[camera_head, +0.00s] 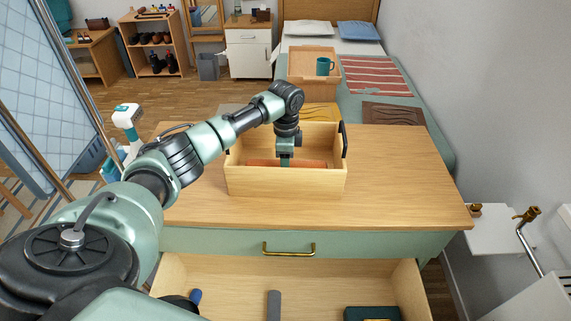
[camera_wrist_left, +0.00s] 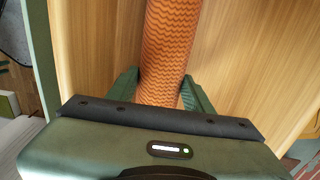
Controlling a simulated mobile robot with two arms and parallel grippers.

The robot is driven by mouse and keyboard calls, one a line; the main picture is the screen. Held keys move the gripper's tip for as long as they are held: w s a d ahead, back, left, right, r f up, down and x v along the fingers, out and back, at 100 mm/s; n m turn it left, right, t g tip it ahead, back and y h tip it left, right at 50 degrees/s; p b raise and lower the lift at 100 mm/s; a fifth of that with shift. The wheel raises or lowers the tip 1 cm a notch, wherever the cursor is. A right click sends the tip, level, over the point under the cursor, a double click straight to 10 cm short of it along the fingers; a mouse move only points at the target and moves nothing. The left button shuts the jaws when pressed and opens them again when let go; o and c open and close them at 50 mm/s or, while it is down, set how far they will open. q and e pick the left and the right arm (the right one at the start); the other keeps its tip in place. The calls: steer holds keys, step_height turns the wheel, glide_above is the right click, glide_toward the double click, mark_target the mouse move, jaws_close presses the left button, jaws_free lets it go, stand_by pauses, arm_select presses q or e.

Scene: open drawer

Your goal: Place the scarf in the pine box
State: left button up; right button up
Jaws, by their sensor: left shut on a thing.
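The scarf is an orange roll with a dark wavy pattern, seen close up in the left wrist view (camera_wrist_left: 168,45). In the head view the scarf (camera_head: 262,162) lies lengthwise inside the pine box, partly hidden by the front wall. The pine box (camera_head: 285,182) is open-topped with dark side handles and stands on the dresser top. My left gripper (camera_head: 284,164) reaches down into the box and is shut on the scarf near its middle. In the wrist view its fingers (camera_wrist_left: 160,92) flank the roll. My right gripper is not in view.
The dresser top (camera_head: 400,185) is clear right of the box. Below it a drawer (camera_head: 335,270) stands open, holding a grey roll (camera_head: 273,305), a dark green item (camera_head: 371,313) and a blue-ended item (camera_head: 195,296).

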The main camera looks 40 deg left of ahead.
arm_select(q)
steer(key=o, duration=1.5)
steer(key=shift+f, duration=0.1)
step_height(320, 180, up, 12)
steer(key=shift+r, duration=0.15)
